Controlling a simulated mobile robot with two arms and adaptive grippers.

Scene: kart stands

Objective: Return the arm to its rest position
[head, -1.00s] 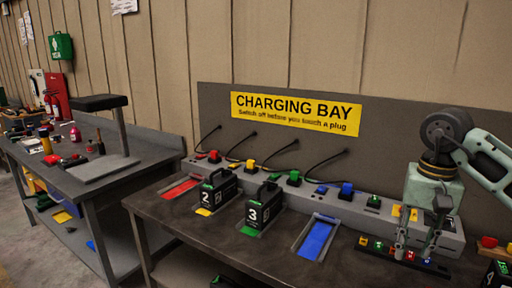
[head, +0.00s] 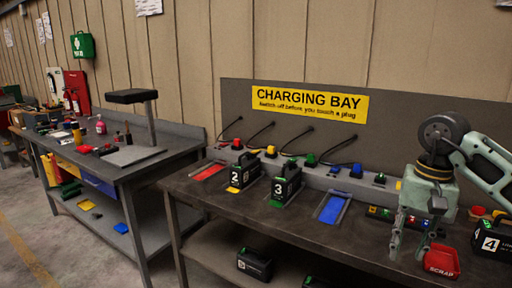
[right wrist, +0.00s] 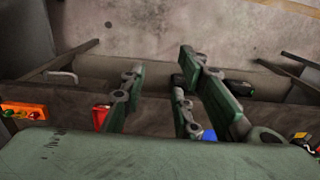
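My right arm comes in from the right of the head view, with its right gripper (head: 408,250) pointing down over the right part of the charging bench (head: 295,222). Its fingers are apart, with nothing seen between them. In the right wrist view the fingers (right wrist: 160,82) also stand apart and empty, above the floor and the bench's lower parts. A red scrap bin (head: 442,262) shows just right of the gripper in the head view; whether they touch I cannot tell. My left gripper is out of view.
Battery 2 (head: 241,174) and battery 3 (head: 286,185) stand on the bench, left of an empty blue bay (head: 332,208). Battery 4 (head: 489,242) stands at the far right. A second bench (head: 180,143) is at the left. Floor (head: 60,250) shows at lower left.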

